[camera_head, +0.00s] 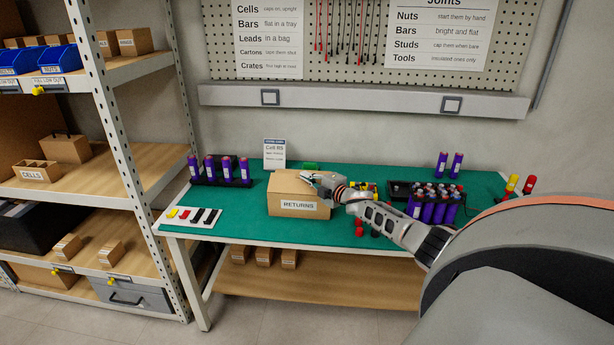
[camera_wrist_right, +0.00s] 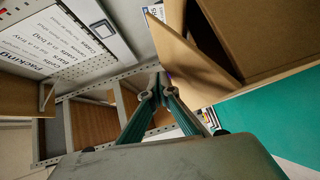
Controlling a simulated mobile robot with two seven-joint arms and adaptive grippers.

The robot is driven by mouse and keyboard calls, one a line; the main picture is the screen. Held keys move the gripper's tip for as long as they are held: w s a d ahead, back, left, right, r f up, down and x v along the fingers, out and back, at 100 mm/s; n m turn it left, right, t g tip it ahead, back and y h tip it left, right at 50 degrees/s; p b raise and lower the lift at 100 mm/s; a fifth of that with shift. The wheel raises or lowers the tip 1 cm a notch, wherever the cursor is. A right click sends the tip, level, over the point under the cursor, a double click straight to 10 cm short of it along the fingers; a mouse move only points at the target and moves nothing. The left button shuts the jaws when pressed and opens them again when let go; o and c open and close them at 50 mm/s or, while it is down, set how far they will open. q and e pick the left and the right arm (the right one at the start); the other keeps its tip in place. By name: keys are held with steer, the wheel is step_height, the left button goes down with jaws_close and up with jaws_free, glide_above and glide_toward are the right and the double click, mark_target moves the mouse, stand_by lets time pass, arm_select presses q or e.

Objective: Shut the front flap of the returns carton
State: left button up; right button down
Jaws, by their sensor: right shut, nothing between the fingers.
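The returns carton (camera_head: 285,207) is a brown box with a "RETURNS" label on its front, standing on the green table mat. My right gripper (camera_head: 312,179) is over the carton's top, its fingers shut and empty. In the right wrist view the fingertips (camera_wrist_right: 160,85) are together beside a tilted brown cardboard panel (camera_wrist_right: 195,62), which looks like a raised flap. A darker brown area (camera_wrist_right: 265,30) lies beyond it. I cannot tell which flap this is, or whether the fingers touch it. My arm hides part of the carton's top. My left gripper is not in view.
Purple cells stand in a rack (camera_head: 240,182) left of the carton. A tray of cells (camera_head: 400,189) stands to the right. A white board with coloured pieces (camera_head: 188,217) lies at the front left. The mat between that board and the carton is clear.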

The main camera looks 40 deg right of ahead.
steer(key=shift+w+d+f+m+g, duration=0.2)
steer(key=shift+d+m+g, duration=0.1)
steer(key=shift+m+g, duration=0.2)
steer(key=shift+w+d+f+p, duration=0.2)
steer(key=shift+f+p, duration=0.1)
steer(key=shift+p, duration=0.25)
steer(key=shift+d, duration=0.1)
steer(key=shift+w+f+m+g+p, duration=0.1)
steer(key=shift+f+m+g+p, duration=0.2)
steer(key=shift+f+g+p, duration=0.1)
steer(key=shift+y, duration=0.3)
